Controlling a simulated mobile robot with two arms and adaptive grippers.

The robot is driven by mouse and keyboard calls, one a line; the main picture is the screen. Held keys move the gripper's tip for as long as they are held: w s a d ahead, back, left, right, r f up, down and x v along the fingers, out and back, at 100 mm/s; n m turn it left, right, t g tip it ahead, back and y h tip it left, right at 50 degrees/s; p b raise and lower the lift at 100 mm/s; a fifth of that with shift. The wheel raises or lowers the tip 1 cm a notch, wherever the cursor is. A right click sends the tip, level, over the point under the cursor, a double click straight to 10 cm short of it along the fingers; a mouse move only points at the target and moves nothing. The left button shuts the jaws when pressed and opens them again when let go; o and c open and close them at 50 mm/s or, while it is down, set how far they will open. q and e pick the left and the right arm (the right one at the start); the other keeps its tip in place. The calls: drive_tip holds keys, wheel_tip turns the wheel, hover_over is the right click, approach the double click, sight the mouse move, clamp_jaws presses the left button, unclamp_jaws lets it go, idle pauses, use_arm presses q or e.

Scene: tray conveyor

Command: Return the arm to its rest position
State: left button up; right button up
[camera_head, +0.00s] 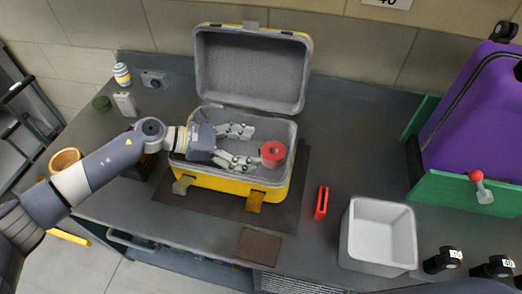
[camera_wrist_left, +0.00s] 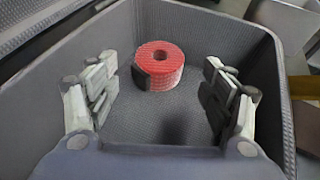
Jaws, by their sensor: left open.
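My left gripper (camera_head: 245,146) reaches over the open yellow case (camera_head: 225,184) from the left in the head view. Its fingers are spread and nothing is between them. The left wrist view shows the same open fingers (camera_wrist_left: 160,98) inside the case walls. A red tape roll (camera_head: 272,154) lies in the right part of the case, just beyond the fingertips. It also shows in the left wrist view (camera_wrist_left: 158,65), lying flat on the grey floor of the case, apart from both fingers. My right gripper is not in view.
The case lid (camera_head: 252,70) stands open at the back. A red object (camera_head: 321,203) and a white bin (camera_head: 378,238) are on the dark table to the right. Small containers, including a striped one (camera_head: 122,74), stand at the back left. A purple and green structure (camera_head: 470,130) is at far right.

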use_arm(q)
drive_tip(key=shift+v, duration=0.8)
drive_tip(key=shift+a+r, duration=0.1)
